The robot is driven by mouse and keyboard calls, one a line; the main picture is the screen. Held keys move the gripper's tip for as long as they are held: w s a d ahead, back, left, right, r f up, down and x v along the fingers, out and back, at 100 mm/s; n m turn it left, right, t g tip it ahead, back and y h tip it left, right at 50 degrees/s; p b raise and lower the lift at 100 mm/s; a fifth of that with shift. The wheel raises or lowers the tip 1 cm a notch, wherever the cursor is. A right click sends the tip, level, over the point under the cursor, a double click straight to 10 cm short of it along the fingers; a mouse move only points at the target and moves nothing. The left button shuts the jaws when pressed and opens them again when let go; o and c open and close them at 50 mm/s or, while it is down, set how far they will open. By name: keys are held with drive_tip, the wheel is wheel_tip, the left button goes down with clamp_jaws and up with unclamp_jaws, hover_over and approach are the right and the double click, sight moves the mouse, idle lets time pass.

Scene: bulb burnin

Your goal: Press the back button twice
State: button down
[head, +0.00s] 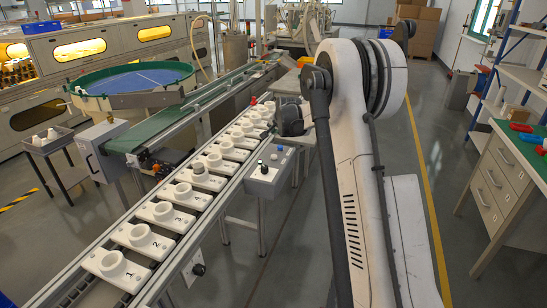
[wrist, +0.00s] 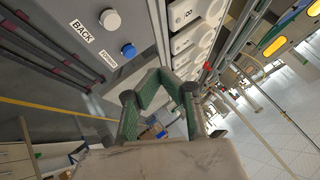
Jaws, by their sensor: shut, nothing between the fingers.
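The grey control box (head: 266,178) stands on a post beside the conveyor in the head view. In the wrist view its grey face (wrist: 140,70) carries a white round button (wrist: 110,20) beside the BACK label (wrist: 81,32). A blue button (wrist: 128,50) sits next to it with a smaller label that I cannot read surely. My gripper (wrist: 160,80), with green-padded fingers, is shut and empty. In the wrist view it is beyond the blue button and appears apart from both buttons.
The conveyor (head: 130,285) carries a row of numbered white holders (head: 140,236) close beside the box. A green-rimmed round feeder (head: 135,80) stands at the back left. A green-topped workbench (head: 520,150) is at the right. The floor between workbench and arm looks clear.

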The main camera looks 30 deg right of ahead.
sight(274, 156)
drive_tip(key=shift+f, duration=0.15)
drive_tip(key=shift+f+b, duration=2.25)
drive_tip(key=shift+f, duration=2)
drive_tip(key=shift+f, duration=0.1)
drive_tip(key=shift+f+b, duration=0.35)
drive_tip(key=shift+b, duration=0.05)
drive_tip(key=shift+f+b, duration=0.35)
drive_tip(key=shift+f, duration=0.1)
drive_tip(key=shift+r, duration=0.1)
drive_tip(key=shift+r+p, duration=0.4)
drive_tip(key=shift+r, duration=0.5)
drive_tip(key=shift+r+p, duration=1.05)
drive_tip(key=shift+r, duration=1.35)
